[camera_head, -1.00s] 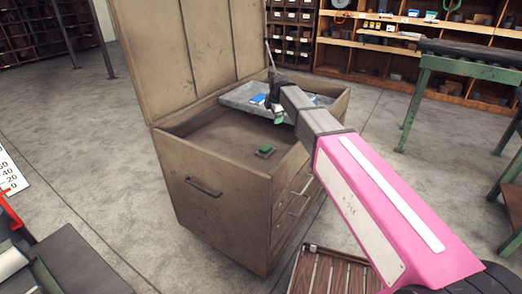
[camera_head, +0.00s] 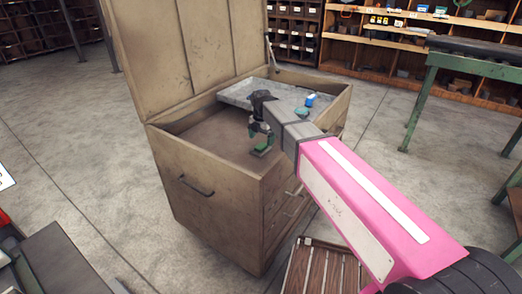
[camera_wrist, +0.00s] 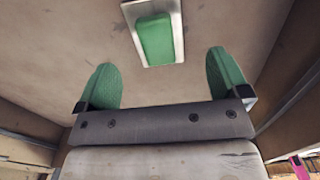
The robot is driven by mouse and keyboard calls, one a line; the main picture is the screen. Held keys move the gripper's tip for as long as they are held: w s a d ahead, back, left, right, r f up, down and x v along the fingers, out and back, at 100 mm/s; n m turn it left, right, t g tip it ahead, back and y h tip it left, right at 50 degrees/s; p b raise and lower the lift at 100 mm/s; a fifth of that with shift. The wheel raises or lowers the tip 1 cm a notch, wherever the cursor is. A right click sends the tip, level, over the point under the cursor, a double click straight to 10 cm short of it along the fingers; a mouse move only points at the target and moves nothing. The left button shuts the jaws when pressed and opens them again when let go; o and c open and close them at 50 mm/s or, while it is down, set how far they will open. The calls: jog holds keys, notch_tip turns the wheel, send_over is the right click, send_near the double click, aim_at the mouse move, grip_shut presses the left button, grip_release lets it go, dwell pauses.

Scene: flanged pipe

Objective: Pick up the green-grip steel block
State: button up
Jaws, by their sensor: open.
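The green-grip steel block (camera_head: 262,151) lies on the floor of the open chest's bin, near its front right corner. In the wrist view the block (camera_wrist: 156,38) shows as a green pad on a pale steel plate, at the top centre, ahead of and between the fingertips. My gripper (camera_head: 260,138) is above the block in the head view and partly covers it. In the wrist view my gripper (camera_wrist: 164,82) has its two green fingers spread wide with nothing between them. I cannot tell the exact gap between fingertips and block.
The chest's walls (camera_head: 215,168) enclose the bin, and its raised lid (camera_head: 170,55) stands at the back left. A grey tray (camera_head: 237,93) spans the back of the bin, with a blue item (camera_head: 311,99) on it. The bin floor left of the block is clear.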

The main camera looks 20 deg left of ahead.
aim_at(261, 145)
jog(key=shift+w+a+f, duration=0.1)
jog(key=shift+f, duration=2.6)
jog(key=c, duration=1.3)
jog(key=shift+r, duration=0.15)
